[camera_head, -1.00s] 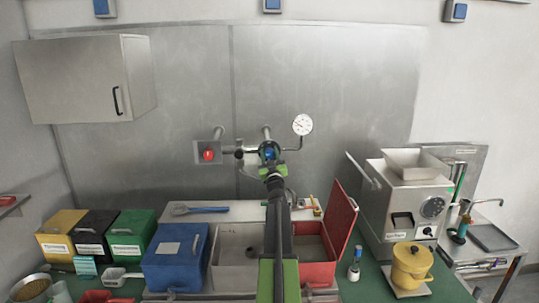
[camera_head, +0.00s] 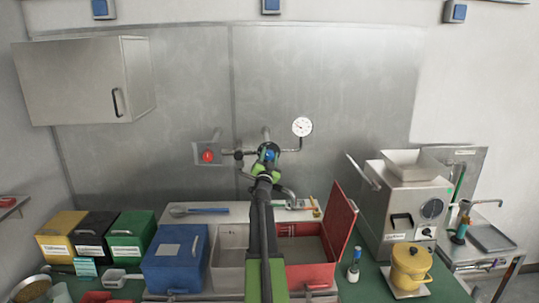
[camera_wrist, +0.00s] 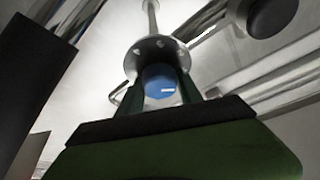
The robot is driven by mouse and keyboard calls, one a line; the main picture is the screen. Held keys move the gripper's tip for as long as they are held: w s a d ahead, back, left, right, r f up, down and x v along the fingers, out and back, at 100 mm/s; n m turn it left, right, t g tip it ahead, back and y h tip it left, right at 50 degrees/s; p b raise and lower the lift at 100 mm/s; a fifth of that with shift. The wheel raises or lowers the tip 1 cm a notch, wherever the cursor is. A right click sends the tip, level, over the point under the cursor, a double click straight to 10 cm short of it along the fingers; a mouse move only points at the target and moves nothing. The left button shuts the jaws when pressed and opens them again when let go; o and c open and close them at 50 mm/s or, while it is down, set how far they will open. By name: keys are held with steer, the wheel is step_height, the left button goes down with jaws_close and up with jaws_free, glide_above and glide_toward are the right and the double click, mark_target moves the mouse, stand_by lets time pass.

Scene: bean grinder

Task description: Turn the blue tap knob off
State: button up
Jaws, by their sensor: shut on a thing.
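The tap's outlet and the knob's far side are hidden.
Below are a blue box (camera_head: 175,258) and a red box with a raised lid (camera_head: 340,222). A grinder (camera_head: 405,205) stands at the right.

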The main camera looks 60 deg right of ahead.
steer(key=m+g+p, duration=0.1)
steer(key=m, duration=0.2)
steer(key=m+g+p, duration=0.2)
steer(key=m, duration=0.2)
steer(key=shift+r, duration=0.1)
steer(key=shift+m+g+y+p, duration=0.7)
steer(key=shift+m+p, duration=0.35)
steer(key=shift+m, duration=1.05)
steer(key=shift+f, duration=0.25)
steer(key=o, duration=1.4)
steer(key=shift+c, duration=0.2)
steer(key=b+v, duration=0.1)
steer(key=v, duration=1.6)
steer(key=shift+a, duration=0.3)
steer(key=shift+r, duration=0.1)
